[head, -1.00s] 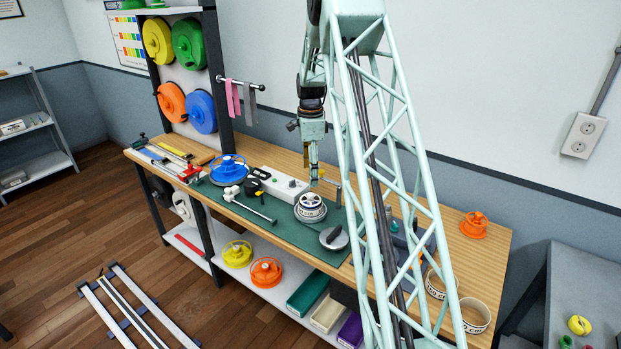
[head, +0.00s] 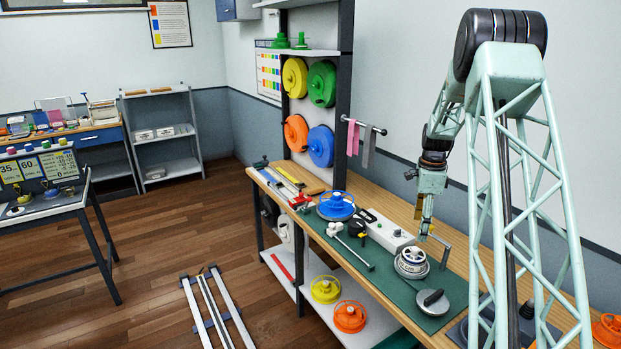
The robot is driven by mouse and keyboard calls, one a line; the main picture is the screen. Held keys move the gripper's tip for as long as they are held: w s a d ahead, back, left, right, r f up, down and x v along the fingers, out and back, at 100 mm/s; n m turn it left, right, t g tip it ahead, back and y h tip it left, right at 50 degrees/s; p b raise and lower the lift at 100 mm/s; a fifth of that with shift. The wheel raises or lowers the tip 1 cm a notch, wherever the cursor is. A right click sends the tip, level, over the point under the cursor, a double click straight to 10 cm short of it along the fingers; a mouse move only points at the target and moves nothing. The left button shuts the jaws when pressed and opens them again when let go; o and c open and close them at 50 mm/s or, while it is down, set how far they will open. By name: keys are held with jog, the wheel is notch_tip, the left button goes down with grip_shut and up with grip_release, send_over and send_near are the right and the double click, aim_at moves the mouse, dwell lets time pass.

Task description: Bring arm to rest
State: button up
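My arm, pale green with dark joints, reaches down over the workbench (head: 378,205) at the right of the head view. My gripper (head: 425,232) points down just above and beside a round silver stand with a white, dark-marked ring (head: 411,262). The gripper is small and seen from the side, so I cannot tell whether its fingers are open or shut. I see nothing clearly held in it. Part of the bench is hidden behind my lattice arm link.
A white box (head: 386,229), a blue reel (head: 336,205) and a grey disc with a black handle (head: 432,302) stand near the gripper. Coloured reels (head: 321,146) hang on the rack behind. Floor rails (head: 216,310) lie left of the bench.

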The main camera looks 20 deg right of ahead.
jog(key=s+a+r+n+t+b, duration=0.15)
jog(key=s+a+r+n, duration=0.3)
jog(key=a+r, duration=0.45)
jog(key=s+a+r+n+b, duration=0.25)
jog(key=s+a+r, duration=0.4)
jog(key=a, duration=0.45)
jog(key=s+a+r+n+b, duration=0.1)
jog(key=s+a+r+n, duration=0.4)
jog(key=a+r, duration=0.45)
jog(key=s+a+r+n+t+b, duration=0.1)
jog(key=s+a+n, duration=0.2)
jog(key=s+a, duration=0.4)
jog(key=s+a+r+n+t+b, duration=0.1)
jog(key=s+a+n, duration=0.25)
jog(key=s, duration=0.55)
jog(key=s+a+f+n+b, duration=0.1)
jog(key=s+a+f+n, duration=0.1)
jog(key=s, duration=0.7)
jog(key=s+a+f+n+b, duration=0.1)
jog(key=s+a+f+n, duration=0.1)
jog(key=s+a, duration=0.3)
jog(key=shift+s+f+n+b, duration=0.4)
jog(key=shift+s+n, duration=0.45)
jog(key=shift+s, duration=1)
jog(key=shift+r+t, duration=0.1)
jog(key=shift+t, duration=0.15)
